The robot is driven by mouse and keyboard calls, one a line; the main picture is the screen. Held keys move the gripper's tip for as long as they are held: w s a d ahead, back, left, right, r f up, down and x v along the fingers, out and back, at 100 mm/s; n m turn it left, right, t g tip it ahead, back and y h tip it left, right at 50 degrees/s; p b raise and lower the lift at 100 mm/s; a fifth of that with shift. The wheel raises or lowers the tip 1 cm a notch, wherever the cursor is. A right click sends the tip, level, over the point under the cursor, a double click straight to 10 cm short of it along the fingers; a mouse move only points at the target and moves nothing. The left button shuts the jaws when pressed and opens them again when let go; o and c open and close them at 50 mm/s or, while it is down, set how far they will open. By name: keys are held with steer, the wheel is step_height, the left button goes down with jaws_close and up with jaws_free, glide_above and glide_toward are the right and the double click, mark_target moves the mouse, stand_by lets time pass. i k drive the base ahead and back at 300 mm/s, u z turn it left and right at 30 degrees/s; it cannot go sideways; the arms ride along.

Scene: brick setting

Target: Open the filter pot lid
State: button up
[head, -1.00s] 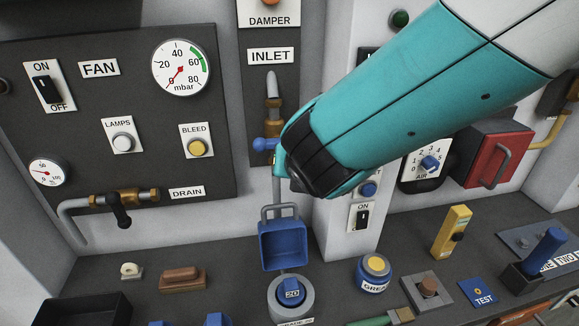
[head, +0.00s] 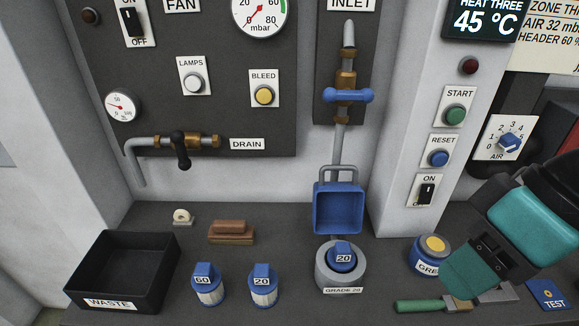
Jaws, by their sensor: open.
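The filter pot (head: 322,278) is a round grey pot labelled GRADE 20 on the bench, with a blue-topped cartridge marked 20 (head: 342,258) showing in it. The blue square lid (head: 317,210) with a grey loop handle stands upright just behind the pot, its hollow side facing me, so the pot's top is uncovered. My gripper (head: 476,278) is at the lower right, to the right of the pot and apart from it and the lid. It is open, partly seen, with nothing visible in it.
A black WASTE tray (head: 88,268) and two blue-topped cartridges (head: 209,288) (head: 263,289) stand left of the pot. A blue tin (head: 419,262) and a green-handled tool (head: 420,306) lie close to my gripper. The INLET valve (head: 348,96) is above the lid.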

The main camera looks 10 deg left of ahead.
mark_target(338, 207)
steer(key=u, duration=2.4)
steer(key=k, duration=0.9)
steer(key=z, duration=1)
steer(key=i, duration=0.5)
steer(key=z, duration=0.05)
